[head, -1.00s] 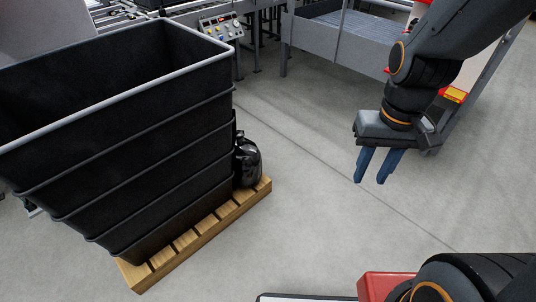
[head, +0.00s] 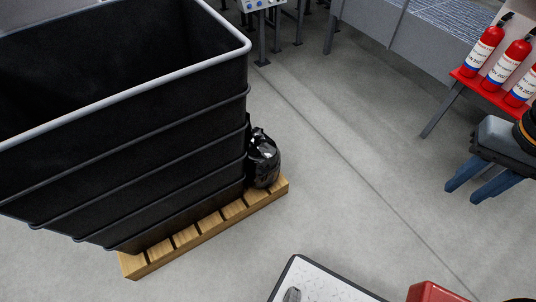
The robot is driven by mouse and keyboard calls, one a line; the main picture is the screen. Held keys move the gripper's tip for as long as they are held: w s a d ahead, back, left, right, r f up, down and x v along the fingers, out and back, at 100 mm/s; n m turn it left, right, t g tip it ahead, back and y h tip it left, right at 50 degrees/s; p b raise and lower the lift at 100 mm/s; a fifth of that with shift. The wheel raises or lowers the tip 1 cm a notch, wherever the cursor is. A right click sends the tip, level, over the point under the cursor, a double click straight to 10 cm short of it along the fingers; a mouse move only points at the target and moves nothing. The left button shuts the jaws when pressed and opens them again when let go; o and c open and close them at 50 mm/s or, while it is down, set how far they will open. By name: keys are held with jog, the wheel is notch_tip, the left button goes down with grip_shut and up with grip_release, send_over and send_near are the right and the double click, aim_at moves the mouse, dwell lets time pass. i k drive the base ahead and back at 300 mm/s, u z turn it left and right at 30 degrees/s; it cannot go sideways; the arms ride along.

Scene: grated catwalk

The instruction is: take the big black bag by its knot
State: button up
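A black shiny bag (head: 264,160) stands on the right end of a wooden pallet, close against the big black bin. Its left part is hidden by the bin, and I cannot clearly make out its knot near the top. My gripper (head: 470,186) is at the right edge, with its two blue fingers pointing down and to the left. The fingers are apart with nothing between them. The gripper is well to the right of the bag, over open floor.
The tall black bin (head: 130,130) with a grey rim fills the left, on the wooden pallet (head: 205,228). Red fire extinguishers (head: 485,50) stand on a red shelf at upper right. A white-topped surface (head: 320,285) is at the bottom. The grey floor between bag and gripper is clear.

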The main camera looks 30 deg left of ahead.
aim_at(264, 155)
jog(key=u, duration=0.4)
jog(key=i, duration=1.05)
jog(key=u, duration=0.65)
